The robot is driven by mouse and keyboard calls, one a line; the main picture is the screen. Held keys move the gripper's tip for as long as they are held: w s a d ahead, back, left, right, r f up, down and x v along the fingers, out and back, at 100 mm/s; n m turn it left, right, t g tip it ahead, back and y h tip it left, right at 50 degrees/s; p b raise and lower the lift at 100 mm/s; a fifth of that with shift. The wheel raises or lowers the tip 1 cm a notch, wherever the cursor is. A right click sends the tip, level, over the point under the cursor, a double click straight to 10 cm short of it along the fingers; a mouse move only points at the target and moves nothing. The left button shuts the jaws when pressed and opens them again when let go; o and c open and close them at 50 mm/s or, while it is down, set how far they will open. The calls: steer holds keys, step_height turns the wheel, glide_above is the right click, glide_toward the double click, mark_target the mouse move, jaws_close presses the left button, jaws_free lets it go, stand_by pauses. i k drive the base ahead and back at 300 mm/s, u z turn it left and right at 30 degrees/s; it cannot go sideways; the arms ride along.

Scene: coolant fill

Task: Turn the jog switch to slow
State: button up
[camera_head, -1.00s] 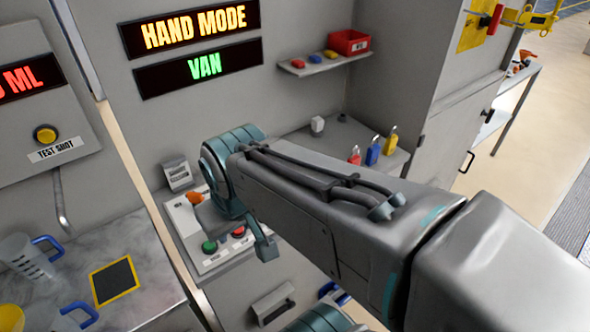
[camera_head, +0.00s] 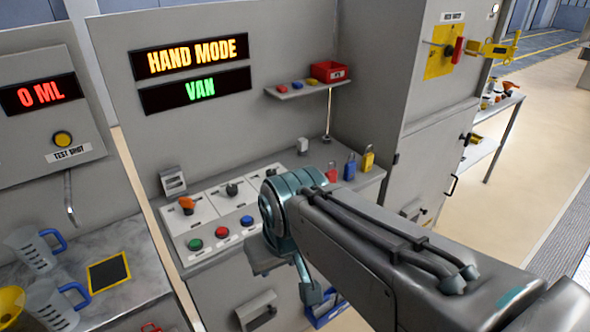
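The control panel (camera_head: 214,225) has an orange-handled rotary switch (camera_head: 186,204), a dark rotary knob (camera_head: 232,188) and another dark knob (camera_head: 271,172) partly behind my arm. Its labels are too small to read, so I cannot tell which is the jog switch or where it points. My gripper (camera_head: 300,278) hangs below my wrist, just right of and in front of the panel, apart from the switches. Its fingertips are not clear, so its opening cannot be told.
Green (camera_head: 195,245), red (camera_head: 221,232) and blue (camera_head: 247,220) buttons line the panel's front. Padlocks (camera_head: 350,168) stand on the ledge at right. Signs above read HAND MODE (camera_head: 190,57) and VAN (camera_head: 197,90). Jugs (camera_head: 50,300) stand on the left counter.

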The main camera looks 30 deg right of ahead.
mark_target(270, 172)
steer(key=z, duration=1.05)
steer(key=i, duration=0.8)
steer(key=u, duration=2.35)
steer(key=k, duration=1.05)
steer(key=z, duration=1.05)
steer(key=i, duration=0.95)
steer(key=u, duration=0.05)
